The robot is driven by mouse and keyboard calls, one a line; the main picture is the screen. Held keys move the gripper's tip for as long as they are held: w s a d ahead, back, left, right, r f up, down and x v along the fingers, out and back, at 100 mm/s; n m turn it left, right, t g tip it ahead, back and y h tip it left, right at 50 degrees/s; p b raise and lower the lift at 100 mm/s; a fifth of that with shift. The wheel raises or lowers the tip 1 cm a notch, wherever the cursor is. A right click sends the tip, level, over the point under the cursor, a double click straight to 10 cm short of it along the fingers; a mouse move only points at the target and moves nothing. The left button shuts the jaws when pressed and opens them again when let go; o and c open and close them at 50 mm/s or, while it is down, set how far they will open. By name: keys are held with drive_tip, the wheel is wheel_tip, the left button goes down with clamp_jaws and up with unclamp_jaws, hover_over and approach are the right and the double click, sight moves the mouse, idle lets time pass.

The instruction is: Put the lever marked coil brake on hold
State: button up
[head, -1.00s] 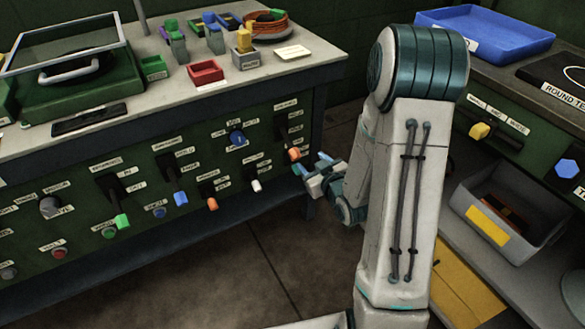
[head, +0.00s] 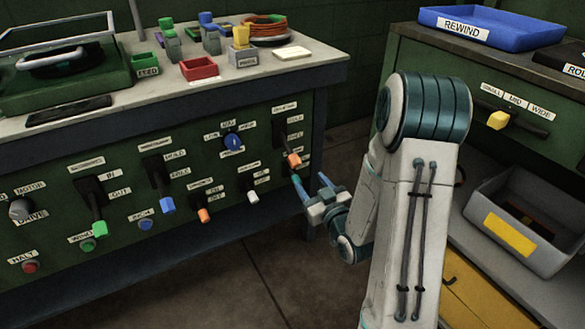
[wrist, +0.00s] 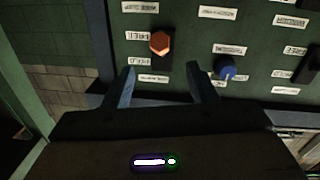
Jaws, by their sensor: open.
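A lever with an orange tip (head: 294,160) hangs pointing down at the right end of the green panel. Position labels stand beside it; the upper one seems to read HOLD. Its name plate is too small to read, so I cannot confirm it says coil brake. My gripper (head: 312,185) is open and empty, just below and right of this tip. In the wrist view the orange tip (wrist: 159,43) sits beyond the gap between my open fingers (wrist: 160,80), apart from them.
Other levers with a blue tip (head: 167,204) and a green tip (head: 99,228) hang further left. A blue knob (head: 232,141) and a white-tipped switch (head: 253,196) are nearer. A grey bin (head: 532,262) stands at right. The floor between is clear.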

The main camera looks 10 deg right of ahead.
sight(297, 165)
drive_tip(key=shift+w+a+f+b, duration=0.2)
drive_tip(key=shift+w+b, duration=0.25)
drive_tip(key=shift+b, duration=1.4)
drive_tip(key=x, duration=0.3)
drive_tip(key=b+x, duration=0.1)
drive_tip(key=x, duration=0.7)
drive_tip(key=shift+r+b, duration=0.3)
drive_tip(key=shift+b, duration=0.05)
drive_tip(key=shift+c, duration=0.3)
